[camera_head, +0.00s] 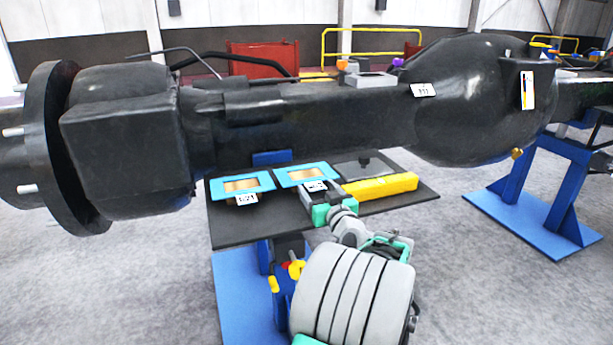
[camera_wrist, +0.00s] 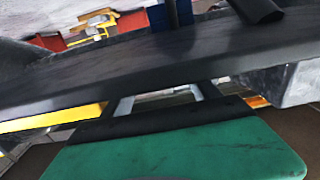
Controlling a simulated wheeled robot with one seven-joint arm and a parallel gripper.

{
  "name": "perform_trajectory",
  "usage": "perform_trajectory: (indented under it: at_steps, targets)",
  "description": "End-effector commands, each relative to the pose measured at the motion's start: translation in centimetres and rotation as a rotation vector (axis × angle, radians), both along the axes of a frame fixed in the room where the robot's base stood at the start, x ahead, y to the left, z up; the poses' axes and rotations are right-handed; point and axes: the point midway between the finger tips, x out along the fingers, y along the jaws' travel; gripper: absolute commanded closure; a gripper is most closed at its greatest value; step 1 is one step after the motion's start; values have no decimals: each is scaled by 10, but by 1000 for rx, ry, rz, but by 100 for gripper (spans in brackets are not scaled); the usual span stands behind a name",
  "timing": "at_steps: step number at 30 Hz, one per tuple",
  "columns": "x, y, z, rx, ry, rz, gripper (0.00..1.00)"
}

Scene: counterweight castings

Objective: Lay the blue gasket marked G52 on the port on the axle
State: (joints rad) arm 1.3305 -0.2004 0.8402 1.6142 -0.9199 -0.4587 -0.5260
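Two flat blue gaskets with tan centres lie on a dark shelf (camera_head: 232,226) in the head view. The left gasket (camera_head: 219,188) has a tag that seems to read G21. The right gasket (camera_head: 326,172) has a small tag that I cannot read. My gripper (camera_head: 308,192) is at the near edge of the right gasket; contact is unclear. In the wrist view its two grey fingers (camera_wrist: 164,98) stand apart, with no gasket visible between them. The fingertips are partly hidden by a dark slab. The large dark axle (camera_head: 320,125) runs above the shelf; I cannot make out its port clearly.
A yellow block (camera_head: 380,187) lies right of the gaskets. A grey box (camera_head: 370,79) with small orange and purple parts sits on the axle. A blue stand (camera_head: 545,195) supports the axle at right. The axle overhangs the shelf's back.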

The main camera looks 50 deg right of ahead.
Motion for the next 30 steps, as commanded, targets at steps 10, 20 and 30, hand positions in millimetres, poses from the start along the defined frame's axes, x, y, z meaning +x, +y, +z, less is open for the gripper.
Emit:
perform_trajectory:
  at_steps: [10, 20, 30]
  targets:
    - [0, 0, 0, 0, 0, 0, 58]
    - [0, 0, 0, 1, 1, 0, 85]
    - [0, 0, 1, 0, 0, 0, 94]
